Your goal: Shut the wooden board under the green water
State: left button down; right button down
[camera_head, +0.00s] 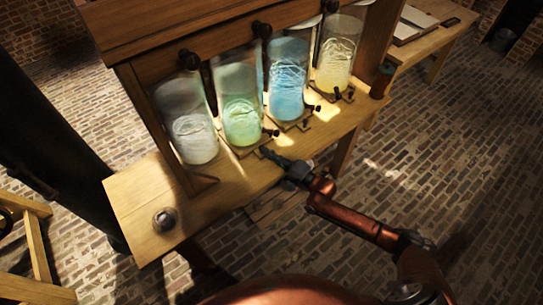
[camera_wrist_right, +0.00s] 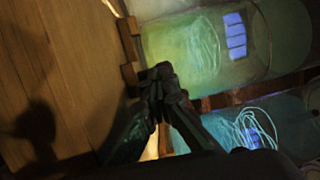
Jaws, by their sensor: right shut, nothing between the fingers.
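The jar of green water (camera_head: 241,112) stands second from the left in a row of jars on the wooden bench, and also shows in the right wrist view (camera_wrist_right: 205,45). The wooden board (camera_head: 252,146) under it juts toward the bench's front edge, with a dark knob (camera_head: 271,133) at its end. My right gripper (camera_head: 264,151) is shut and empty, low over the bench just in front of this board. Its fingertips also show in the right wrist view (camera_wrist_right: 160,72), close to the board's edge; whether they touch it I cannot tell. My left gripper is not in view.
A whitish jar (camera_head: 193,134) stands left of the green one; blue (camera_head: 288,84) and yellow (camera_head: 335,62) jars stand right, with similar knobbed boards. A small grey round object (camera_head: 165,219) sits at the bench's near left. The bench top (camera_head: 138,203) around it is mostly clear.

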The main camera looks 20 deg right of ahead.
jog(key=shift+a+f, duration=0.1)
jog(key=shift+f, duration=0.1)
jog(key=shift+s, duration=0.15)
jog(key=r+p+v, duration=0.1)
jog(key=v, duration=1.3)
jog(key=shift+f+p, duration=0.25)
jog(key=shift+p, duration=0.05)
